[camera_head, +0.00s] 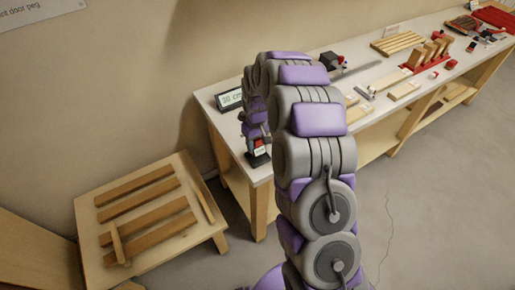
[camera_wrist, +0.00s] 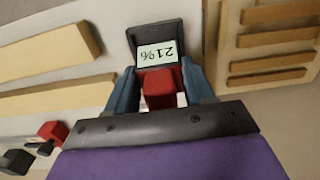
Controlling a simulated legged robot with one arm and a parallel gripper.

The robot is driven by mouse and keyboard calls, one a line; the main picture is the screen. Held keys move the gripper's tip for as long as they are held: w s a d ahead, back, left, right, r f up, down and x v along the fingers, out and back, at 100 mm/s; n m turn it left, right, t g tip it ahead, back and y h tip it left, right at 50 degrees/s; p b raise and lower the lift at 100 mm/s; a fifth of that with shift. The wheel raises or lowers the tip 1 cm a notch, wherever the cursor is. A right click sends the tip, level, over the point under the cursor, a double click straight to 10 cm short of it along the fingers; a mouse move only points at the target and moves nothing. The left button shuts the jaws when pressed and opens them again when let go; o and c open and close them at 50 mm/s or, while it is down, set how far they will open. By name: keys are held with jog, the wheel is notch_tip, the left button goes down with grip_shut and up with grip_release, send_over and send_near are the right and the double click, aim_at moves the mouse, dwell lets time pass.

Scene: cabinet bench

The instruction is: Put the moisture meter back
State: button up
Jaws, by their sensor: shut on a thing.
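The moisture meter (camera_wrist: 160,50) shows in the wrist view as a dark housing with a pale display reading 21%, upside down, and a red part below it. My gripper (camera_wrist: 161,90) is shut on the red part, with one blue finger on each side. In the head view my gripper (camera_head: 256,135) hangs down at the left end of the bench (camera_head: 205,97). The meter (camera_head: 258,157) shows small and dark just below the fingers. I cannot tell whether it touches the bench top.
A small display (camera_head: 230,99) stands at the bench's left corner, close to my gripper. A low slatted wooden stand (camera_head: 150,215) is on the floor to the left. Wood pieces, a red rack (camera_head: 427,57) and tools cover the bench farther right. My arm hides part of the bench.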

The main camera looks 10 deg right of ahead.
aim_at(257, 148)
notch_tip(257, 148, down, 4)
jog(key=shift+w+d+r+b, duration=0.1)
jog(key=shift+w+d+b, duration=0.05)
jog(key=shift+b, duration=0.25)
jog(key=shift+r, duration=0.1)
jog(key=o, duration=1.2)
jog(key=shift+c, duration=0.2)
